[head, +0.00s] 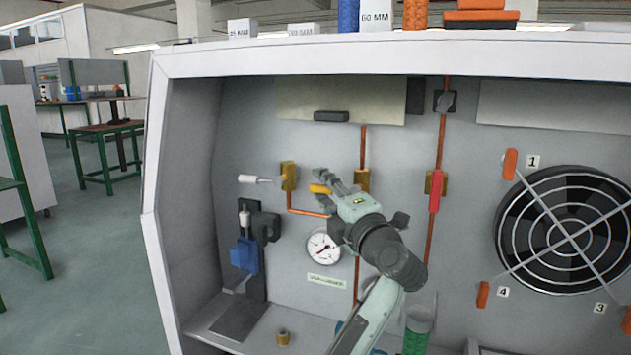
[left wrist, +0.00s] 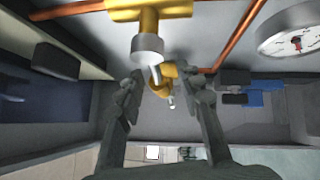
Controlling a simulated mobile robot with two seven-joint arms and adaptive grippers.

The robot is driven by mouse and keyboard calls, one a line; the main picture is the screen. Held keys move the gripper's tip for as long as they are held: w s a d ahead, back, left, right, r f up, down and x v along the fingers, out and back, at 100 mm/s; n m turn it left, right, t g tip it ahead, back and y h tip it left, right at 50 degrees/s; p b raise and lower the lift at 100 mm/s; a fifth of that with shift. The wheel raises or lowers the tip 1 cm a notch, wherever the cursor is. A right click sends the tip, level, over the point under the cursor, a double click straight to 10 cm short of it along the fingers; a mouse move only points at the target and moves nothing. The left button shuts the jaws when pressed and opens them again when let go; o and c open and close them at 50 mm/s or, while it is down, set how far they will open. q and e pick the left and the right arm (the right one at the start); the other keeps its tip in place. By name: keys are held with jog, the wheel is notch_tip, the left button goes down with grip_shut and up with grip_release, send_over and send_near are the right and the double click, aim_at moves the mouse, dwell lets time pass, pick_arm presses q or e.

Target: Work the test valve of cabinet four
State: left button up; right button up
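My left gripper (head: 332,187) is in front of the cabinet's back panel, left of centre. It is open, its two fingers spread either side of a yellow handle (head: 320,189). In the left wrist view the fingers (left wrist: 160,82) stand apart, with the yellow handle (left wrist: 166,73) between their tips. Gaps show on both sides, though depth is hard to judge. A brass fitting with a grey collar (left wrist: 148,47) is just above. I take this to be the test valve; the gripper hides its base in the head view. My right gripper is not in view.
A round gauge (head: 322,247) is just below the gripper. A brass valve (head: 289,176) with a white-tipped lever is to its left, above a blue clamp (head: 244,257). A copper pipe with a red handle (head: 435,190) and a large fan (head: 567,230) are to the right.

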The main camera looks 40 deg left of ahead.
pick_arm(q)
jog(key=x, duration=0.3)
jog(key=shift+w+a, duration=0.2)
jog(key=shift+a, duration=0.1)
grip_shut()
